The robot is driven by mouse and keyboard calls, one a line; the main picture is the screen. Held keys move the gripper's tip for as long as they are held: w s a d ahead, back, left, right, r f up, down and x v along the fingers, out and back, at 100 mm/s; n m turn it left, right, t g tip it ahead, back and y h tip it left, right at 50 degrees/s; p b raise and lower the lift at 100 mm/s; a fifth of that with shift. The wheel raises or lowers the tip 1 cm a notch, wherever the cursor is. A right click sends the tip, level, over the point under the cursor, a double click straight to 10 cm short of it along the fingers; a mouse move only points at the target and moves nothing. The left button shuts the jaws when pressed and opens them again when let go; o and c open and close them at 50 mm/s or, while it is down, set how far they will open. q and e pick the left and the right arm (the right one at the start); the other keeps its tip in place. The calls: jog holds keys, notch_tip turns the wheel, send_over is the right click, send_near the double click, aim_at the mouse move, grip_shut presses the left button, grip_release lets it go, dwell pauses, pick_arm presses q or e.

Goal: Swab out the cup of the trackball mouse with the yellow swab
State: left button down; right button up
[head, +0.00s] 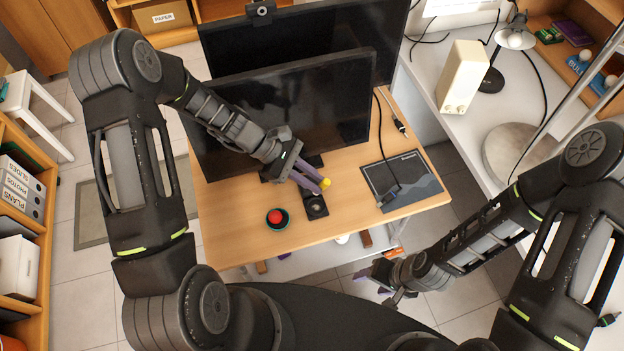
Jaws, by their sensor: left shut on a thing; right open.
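The dark trackball mouse (316,210) lies on the wooden desk, below the front monitor, with its round cup facing up. My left gripper (316,184) is shut on the yellow swab (326,184); only a small yellow end shows at the purple fingertips. The swab end appears close above the far side of the mouse; I cannot tell whether it touches. A red ball (275,216) rests in a small dark teal dish (285,224) to the left of the mouse. My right gripper (379,283) is open and empty, low beyond the desk's near edge.
Two monitors stand behind, the front one (290,110) close to my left forearm. The desk's front left (235,235) is bare.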

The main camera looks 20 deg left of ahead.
pick_arm(q)
jog(key=shift+f+b, duration=2.75)
jog(key=shift+f, duration=0.85)
jog(key=shift+f+b, duration=0.45)
jog(key=shift+f, duration=0.1)
jog(key=shift+w+d, duration=0.2)
jog(key=shift+d, duration=0.15)
jog(key=shift+a, duration=0.2)
jog(key=shift+w+a+f+b, duration=0.1)
jog(key=shift+w+a+b, duration=0.05)
jog(key=shift+a+b, duration=0.15)
jog(key=shift+a, duration=0.1)
jog(key=shift+s+a, duration=0.2)
jog(key=shift+a, duration=0.05)
